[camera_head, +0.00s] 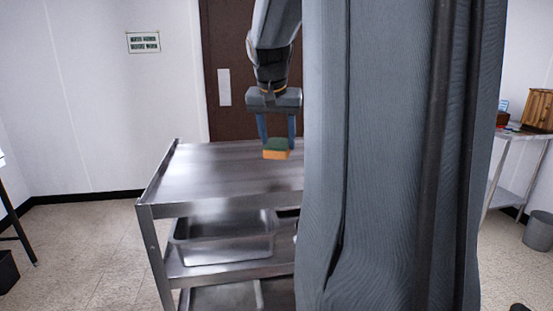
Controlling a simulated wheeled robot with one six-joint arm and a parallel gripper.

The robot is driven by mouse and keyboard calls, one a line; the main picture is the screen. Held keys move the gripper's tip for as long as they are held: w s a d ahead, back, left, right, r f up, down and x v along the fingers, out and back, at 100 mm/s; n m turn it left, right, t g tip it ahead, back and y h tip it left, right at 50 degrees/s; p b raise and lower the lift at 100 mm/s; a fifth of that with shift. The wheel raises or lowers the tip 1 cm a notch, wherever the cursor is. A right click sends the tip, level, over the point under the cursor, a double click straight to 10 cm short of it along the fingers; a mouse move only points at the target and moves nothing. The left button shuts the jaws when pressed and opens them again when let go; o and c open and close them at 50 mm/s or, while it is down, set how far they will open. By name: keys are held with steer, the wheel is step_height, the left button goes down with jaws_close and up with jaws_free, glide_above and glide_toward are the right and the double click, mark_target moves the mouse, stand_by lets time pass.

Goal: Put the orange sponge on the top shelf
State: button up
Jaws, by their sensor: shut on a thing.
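The sponge (276,154) is orange below with a green top layer. My gripper (277,140) points down and is shut on it, with a blue finger on each side. The sponge is in front of the bare steel top shelf (215,172) of a cart, near its right visible part. It looks just above the shelf, but I cannot tell whether it touches. My own grey column hides the right part of the cart.
A steel pan (225,237) sits on the cart's middle shelf, and another tray (228,296) lies on the lower one. A side table (520,140) with a wooden box (538,108) stands at the right, near a grey bin (539,231).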

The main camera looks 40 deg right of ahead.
mark_target(276, 157)
steer(key=shift+w+a+f, duration=0.1)
steer(key=shift+a+f, duration=0.1)
steer(key=shift+f, duration=0.75)
steer(key=shift+f+p, duration=0.45)
steer(key=shift+f, duration=1.5)
steer(key=o, duration=1)
steer(key=shift+f, duration=0.1)
steer(key=shift+r, duration=0.3)
steer(key=b+v, duration=0.1)
steer(key=v, duration=1)
steer(key=shift+b, duration=0.4)
steer(key=shift+a+r, duration=0.1)
steer(key=shift+r, duration=0.2)
